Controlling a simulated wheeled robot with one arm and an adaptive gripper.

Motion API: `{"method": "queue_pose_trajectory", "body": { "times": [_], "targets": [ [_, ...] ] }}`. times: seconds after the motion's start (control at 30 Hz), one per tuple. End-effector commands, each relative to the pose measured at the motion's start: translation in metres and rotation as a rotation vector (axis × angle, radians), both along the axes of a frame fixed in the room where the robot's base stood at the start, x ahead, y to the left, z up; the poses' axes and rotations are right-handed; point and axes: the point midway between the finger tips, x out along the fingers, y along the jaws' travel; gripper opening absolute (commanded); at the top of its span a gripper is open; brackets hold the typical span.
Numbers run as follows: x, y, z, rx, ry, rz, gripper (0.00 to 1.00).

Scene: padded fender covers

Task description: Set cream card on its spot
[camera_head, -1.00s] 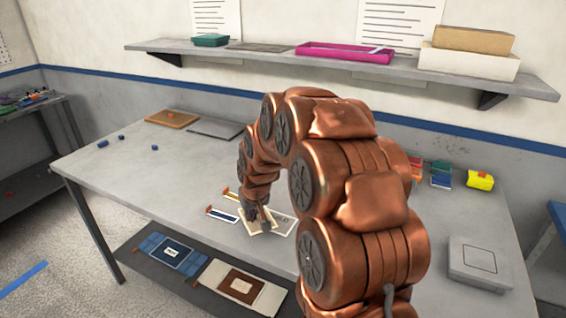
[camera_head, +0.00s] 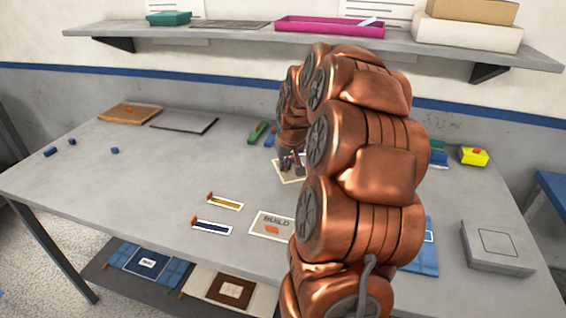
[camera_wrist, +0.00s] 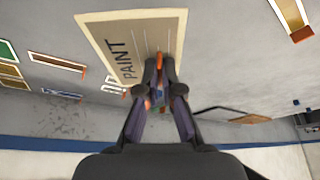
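The cream card (camera_wrist: 135,45), printed "PAINT" with ruled lines, fills the upper middle of the wrist view. My gripper (camera_wrist: 159,68) is shut on the small orange tab at its edge. In the head view the cream card (camera_head: 287,174) shows below my gripper (camera_head: 291,160), partly hidden by my arm. I cannot tell whether the card touches the table. White lettering (camera_wrist: 112,88) shows partly past the card's edge in the wrist view. I cannot tell which marking is the card's spot.
A white "BUILD" card (camera_head: 264,222) with an orange tab lies nearer on the grey table (camera_head: 130,185). Beside it are yellow (camera_head: 225,201) and blue (camera_head: 212,227) strips. Green and blue pieces (camera_head: 258,132) lie beyond my gripper. The table's left middle is clear.

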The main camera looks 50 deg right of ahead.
Motion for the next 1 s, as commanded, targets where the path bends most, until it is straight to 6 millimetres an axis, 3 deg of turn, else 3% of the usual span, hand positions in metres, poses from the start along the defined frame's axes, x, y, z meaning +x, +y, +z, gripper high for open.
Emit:
{"method": "queue_pose_trajectory", "body": {
  "times": [0.3,1.0],
  "targets": [
    [0.0,0.003,-0.003,0.0,0.0,0.003,0.0],
    [0.0,0.003,-0.064,0.002,0.002,0.004,0.0]
  ]
}}
